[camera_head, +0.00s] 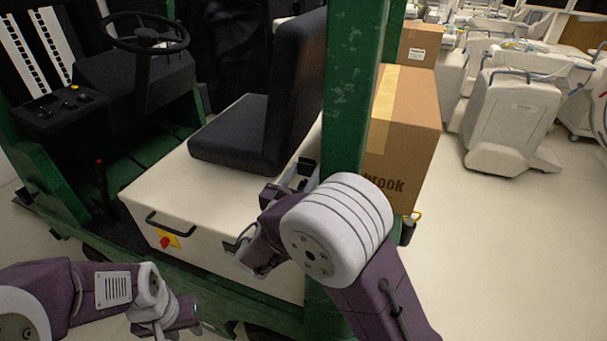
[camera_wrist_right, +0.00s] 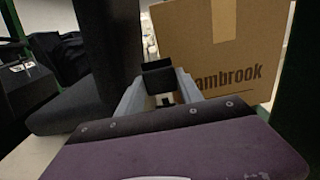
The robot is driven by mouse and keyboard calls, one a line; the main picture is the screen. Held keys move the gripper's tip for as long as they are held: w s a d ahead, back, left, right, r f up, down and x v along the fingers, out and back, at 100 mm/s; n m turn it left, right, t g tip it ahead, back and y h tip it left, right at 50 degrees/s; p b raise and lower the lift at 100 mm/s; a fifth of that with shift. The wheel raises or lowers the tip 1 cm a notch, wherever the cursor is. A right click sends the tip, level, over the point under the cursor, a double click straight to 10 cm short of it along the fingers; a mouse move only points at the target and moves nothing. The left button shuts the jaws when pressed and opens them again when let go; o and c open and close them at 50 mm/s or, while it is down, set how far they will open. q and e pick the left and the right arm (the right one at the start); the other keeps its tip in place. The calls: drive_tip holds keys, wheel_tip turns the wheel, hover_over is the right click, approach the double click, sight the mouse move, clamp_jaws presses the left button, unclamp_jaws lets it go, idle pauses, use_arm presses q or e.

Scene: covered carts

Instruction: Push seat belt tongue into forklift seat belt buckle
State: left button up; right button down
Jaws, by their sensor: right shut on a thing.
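My right gripper (camera_head: 300,175) is at the side of the forklift's black seat (camera_head: 240,130), beside the green post. In the right wrist view, its two grey fingers (camera_wrist_right: 160,88) are shut on a small black block, which appears to be the seat belt tongue (camera_wrist_right: 158,75). This tongue also shows as a dark piece in the head view (camera_head: 307,164). A small dark shape sits low between the fingers; I cannot tell whether it is the buckle. No buckle can be made out clearly. My left gripper (camera_head: 168,318) is low at the left, away from the seat; its fingers are unclear.
The green forklift post (camera_head: 347,90) stands close to my right arm. A cardboard box (camera_head: 405,130) is behind it. The cream seat base (camera_head: 200,220) has a black handle. The steering wheel (camera_head: 147,34) is at the upper left. Pale covered carts (camera_head: 510,115) stand on open floor at right.

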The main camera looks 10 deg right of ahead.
drive_tip(key=shift+f+b, duration=1.3)
drive_tip(key=shift+f, duration=0.2)
drive_tip(key=c, duration=0.7)
unclamp_jaws()
drive_tip(key=v, duration=0.9)
drive_tip(key=shift+b, duration=0.35)
drive_tip(key=shift+s, duration=0.1)
